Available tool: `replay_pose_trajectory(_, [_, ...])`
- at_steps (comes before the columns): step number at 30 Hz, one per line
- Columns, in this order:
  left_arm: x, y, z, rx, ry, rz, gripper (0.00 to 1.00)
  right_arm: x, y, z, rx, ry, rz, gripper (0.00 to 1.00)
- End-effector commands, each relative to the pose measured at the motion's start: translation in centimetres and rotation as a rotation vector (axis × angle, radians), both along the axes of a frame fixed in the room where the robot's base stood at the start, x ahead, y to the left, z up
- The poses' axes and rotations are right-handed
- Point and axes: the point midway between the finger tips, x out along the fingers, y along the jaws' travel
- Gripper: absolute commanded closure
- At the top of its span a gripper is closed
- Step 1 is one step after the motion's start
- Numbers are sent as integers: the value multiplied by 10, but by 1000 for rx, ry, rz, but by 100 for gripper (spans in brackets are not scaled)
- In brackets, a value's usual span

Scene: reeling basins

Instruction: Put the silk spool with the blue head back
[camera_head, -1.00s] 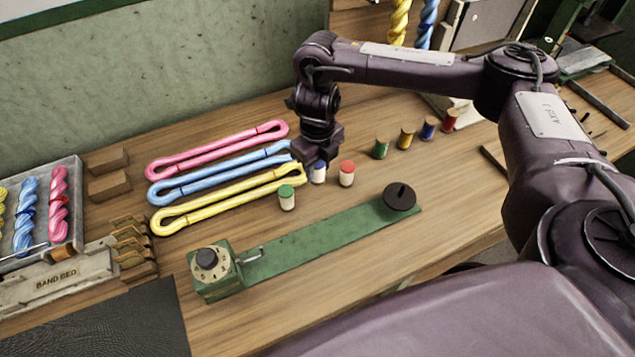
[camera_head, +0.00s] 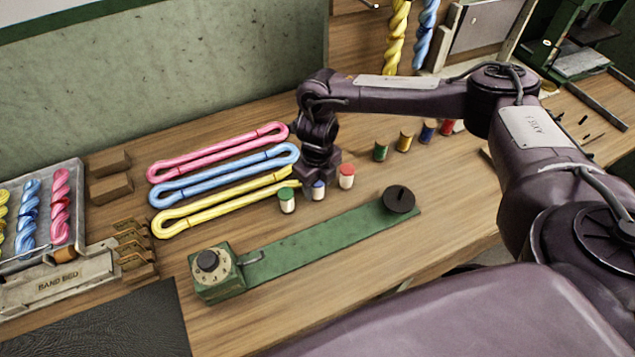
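The silk spool with the blue head (camera_head: 318,191) is white-bodied and upright, between the green-headed spool (camera_head: 287,201) and the red-headed spool (camera_head: 347,176), roughly in line with them. My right gripper (camera_head: 318,183) points down over the blue head. Its fingertips are hard to make out, but the spool has moved with it, so it looks shut on the spool. I cannot tell whether the spool's base touches the table. My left gripper is not in view.
Pink, blue and yellow skeins (camera_head: 235,198) lie just left of the spools. A green bar device (camera_head: 320,240) with a dark knob lies in front. Several coloured thread spools (camera_head: 405,141) stand behind to the right. A labelled band bed (camera_head: 60,284) is at the left.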

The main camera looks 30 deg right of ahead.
Motion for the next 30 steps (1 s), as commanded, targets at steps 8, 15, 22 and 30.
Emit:
replay_pose_trajectory(8, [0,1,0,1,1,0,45,0,0,0,0,0,0,45])
replay_pose_trajectory(15, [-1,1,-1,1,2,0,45,1,0,13,1,-2,0,45])
replay_pose_trajectory(22, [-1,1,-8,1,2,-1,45,2,0,63,1,-6,1,45])
replay_pose_trajectory(30, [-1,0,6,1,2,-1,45,1,0,111,-2,-4,1,45])
